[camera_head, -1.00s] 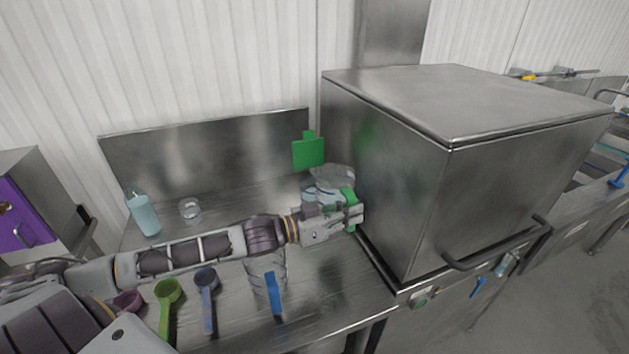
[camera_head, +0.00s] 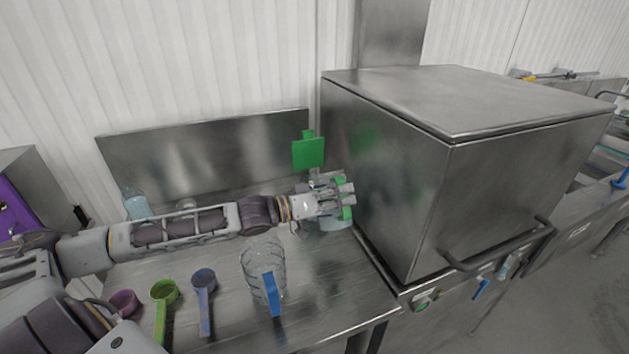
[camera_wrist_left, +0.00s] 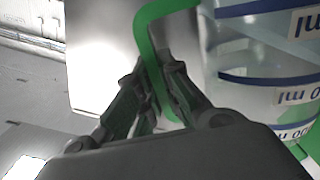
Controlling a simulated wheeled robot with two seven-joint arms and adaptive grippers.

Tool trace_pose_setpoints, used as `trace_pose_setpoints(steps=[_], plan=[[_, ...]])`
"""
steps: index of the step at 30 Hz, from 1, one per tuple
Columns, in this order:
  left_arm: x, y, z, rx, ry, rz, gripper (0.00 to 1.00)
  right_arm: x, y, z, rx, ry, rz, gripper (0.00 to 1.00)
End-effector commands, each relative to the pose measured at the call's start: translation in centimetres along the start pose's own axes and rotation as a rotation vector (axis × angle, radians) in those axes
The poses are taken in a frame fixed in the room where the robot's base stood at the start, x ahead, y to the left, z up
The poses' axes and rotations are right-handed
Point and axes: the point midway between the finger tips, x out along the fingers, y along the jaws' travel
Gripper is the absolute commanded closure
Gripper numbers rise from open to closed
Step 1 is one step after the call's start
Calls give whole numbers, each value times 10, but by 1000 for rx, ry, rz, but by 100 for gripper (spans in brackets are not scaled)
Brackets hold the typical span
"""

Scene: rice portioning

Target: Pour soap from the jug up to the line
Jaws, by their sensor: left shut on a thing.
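The jug (camera_head: 336,224) with a green handle (camera_head: 347,212) and raised green lid (camera_head: 308,152) stands at the back right of the steel counter, beside the big steel machine. My left gripper (camera_head: 345,199) is shut on its green handle and hides much of it. In the left wrist view, the fingers (camera_wrist_left: 158,98) close around the green handle (camera_wrist_left: 148,55), beside the clear jug wall (camera_wrist_left: 262,60) with blue bands and ml labels. A second clear jug (camera_head: 258,265) with a blue handle (camera_head: 271,293) stands nearer the front and looks empty. My right gripper is not in view.
Purple (camera_head: 124,303), green (camera_head: 163,292) and blue (camera_head: 204,283) scoops lie at the front left. A pale blue bottle (camera_head: 136,205) stands at the back left, partly behind my arm. The steel machine (camera_head: 395,180) blocks the right side.

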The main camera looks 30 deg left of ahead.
Motion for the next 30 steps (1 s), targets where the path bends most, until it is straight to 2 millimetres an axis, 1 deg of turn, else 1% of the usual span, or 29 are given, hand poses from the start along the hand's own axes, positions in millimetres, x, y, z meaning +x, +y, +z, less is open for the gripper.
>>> trace_pose_setpoints(steps=[1, 6, 19, 30], plan=[[0, 0, -7, -19, 1, 1, 100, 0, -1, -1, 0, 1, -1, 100], [0, 1, -22, -102, 0, 1, 100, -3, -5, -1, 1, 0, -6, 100], [0, 1, -26, -135, 0, 2, 100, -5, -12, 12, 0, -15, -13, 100], [0, 2, -30, -156, 0, 1, 100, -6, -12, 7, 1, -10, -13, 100]])
